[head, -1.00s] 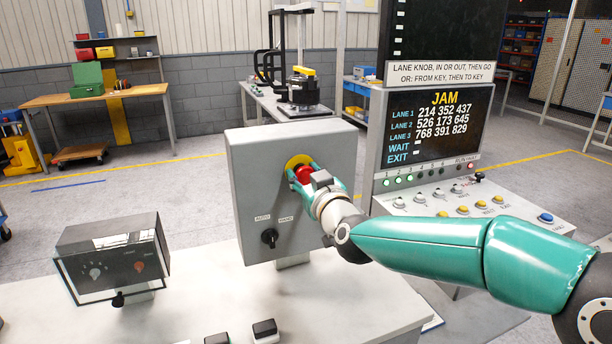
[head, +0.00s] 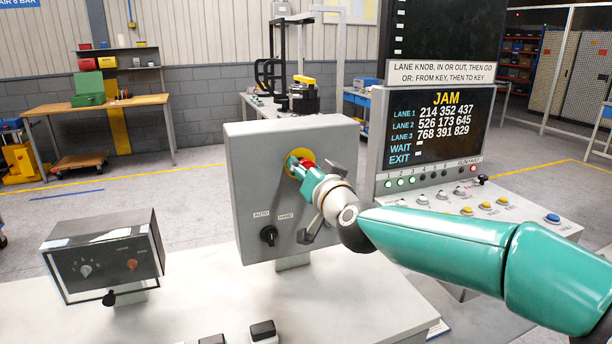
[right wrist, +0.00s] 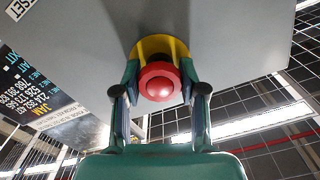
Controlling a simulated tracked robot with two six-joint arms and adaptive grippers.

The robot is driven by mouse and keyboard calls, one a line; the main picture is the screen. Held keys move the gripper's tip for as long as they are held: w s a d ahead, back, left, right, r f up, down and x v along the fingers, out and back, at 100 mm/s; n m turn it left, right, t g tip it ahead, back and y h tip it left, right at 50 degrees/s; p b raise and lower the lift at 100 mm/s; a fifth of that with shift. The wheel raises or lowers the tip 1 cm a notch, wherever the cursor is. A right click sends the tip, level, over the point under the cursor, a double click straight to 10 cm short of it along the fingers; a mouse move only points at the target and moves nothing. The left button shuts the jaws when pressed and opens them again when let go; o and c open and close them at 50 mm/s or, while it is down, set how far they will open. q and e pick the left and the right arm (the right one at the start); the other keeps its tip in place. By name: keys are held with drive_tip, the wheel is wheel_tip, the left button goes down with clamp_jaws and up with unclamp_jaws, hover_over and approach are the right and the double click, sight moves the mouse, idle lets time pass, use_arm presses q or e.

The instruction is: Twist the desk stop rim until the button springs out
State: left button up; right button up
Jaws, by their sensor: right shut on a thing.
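The desk stop is a red button (right wrist: 160,82) on a yellow collar (right wrist: 158,48), on the front of a grey box (head: 245,180). In the head view the red button (head: 309,163) is partly hidden by my gripper. My right gripper (head: 303,168) has one finger on each side of the red rim and is shut on it. In the right wrist view the gripper (right wrist: 160,84) points at the panel and the button's round face looks out between the fingers. I cannot tell whether the button is in or out. My left gripper is not in view.
A black AUTO/HAND selector (head: 269,235) sits below the stop. The console screen (head: 436,127) reads JAM; lane knobs and coloured buttons lie on its sloped panel. A small control box (head: 102,262) stands at the left of the white desk (head: 200,310).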

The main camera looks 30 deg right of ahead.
drive_tip(key=shift+m, duration=0.5)
drive_tip(key=o, duration=1.2)
drive_tip(key=shift+c, duration=0.2)
drive_tip(key=v, duration=1.2)
